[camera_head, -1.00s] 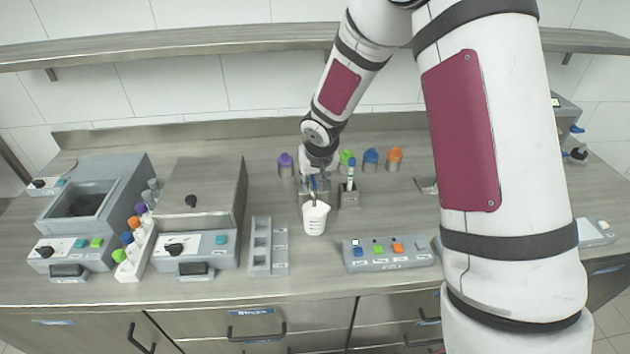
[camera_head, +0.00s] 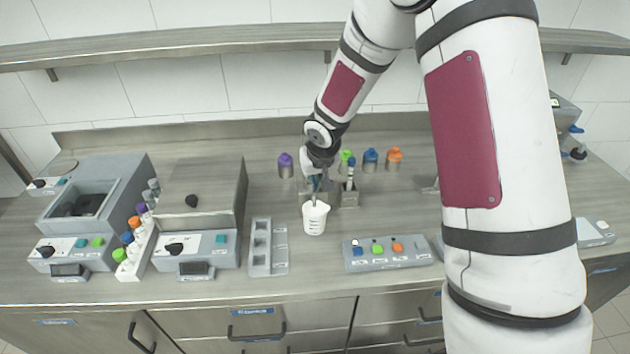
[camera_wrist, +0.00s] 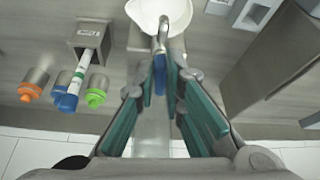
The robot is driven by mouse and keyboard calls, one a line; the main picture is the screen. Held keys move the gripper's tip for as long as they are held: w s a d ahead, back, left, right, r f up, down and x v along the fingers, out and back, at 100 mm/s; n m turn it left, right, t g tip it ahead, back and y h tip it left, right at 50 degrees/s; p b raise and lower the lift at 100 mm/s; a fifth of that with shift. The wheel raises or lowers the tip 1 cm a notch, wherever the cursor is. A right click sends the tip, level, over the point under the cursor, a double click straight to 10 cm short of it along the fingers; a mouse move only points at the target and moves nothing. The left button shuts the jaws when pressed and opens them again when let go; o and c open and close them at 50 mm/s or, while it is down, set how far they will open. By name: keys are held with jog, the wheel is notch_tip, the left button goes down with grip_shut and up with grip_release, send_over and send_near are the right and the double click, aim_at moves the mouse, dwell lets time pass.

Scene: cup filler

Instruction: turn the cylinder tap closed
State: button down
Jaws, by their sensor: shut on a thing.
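The tap shows in the wrist view as a curved metal spout (camera_wrist: 162,38) with a blue handle (camera_wrist: 160,76) behind it. My gripper (camera_wrist: 160,66) has its teal-padded fingers closed around the blue handle. In the head view my gripper (camera_head: 316,180) hangs down at the tap, behind a white beaker (camera_head: 314,218), and hides most of the handle. The beaker (camera_wrist: 158,10) also shows at the top of the wrist view, under the spout's mouth. I cannot tell how far the handle is turned, or whether liquid flows.
A grey holder with a blue-capped tube (camera_head: 349,190) stands close right of my gripper. Purple (camera_head: 285,165), blue (camera_head: 370,160) and orange (camera_head: 394,159) capped bottles stand behind. A slotted rack (camera_head: 262,247) and a button panel (camera_head: 388,254) are in front.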

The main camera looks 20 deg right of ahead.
jog(key=n, duration=0.1)
jog(key=n+y, duration=0.1)
jog(key=shift+d+n+p, duration=0.4)
jog(key=n, duration=0.1)
jog(key=n+y, duration=0.1)
jog(key=n, duration=0.2)
jog(key=shift+w+d+n+g+y, duration=0.2)
jog(key=shift+d+n+g+y, duration=0.1)
jog(key=shift+g+y, duration=0.1)
jog(key=n, duration=0.3)
jog(key=n+g+y, duration=0.1)
jog(key=shift+w+d+n+b, duration=0.25)
jog(key=shift+w+n+b, duration=0.05)
jog(key=shift+w+b, duration=0.1)
jog(key=n, duration=0.1)
jog(key=n+g+b, duration=0.1)
jog(key=n, duration=0.2)
jog(key=shift+w+d+g+y+b, duration=0.1)
jog(key=shift+w+g+y+b, duration=0.2)
jog(key=shift+g+y, duration=0.1)
jog(key=shift+n, duration=0.3)
jog(key=c, duration=1.7)
grip_release()
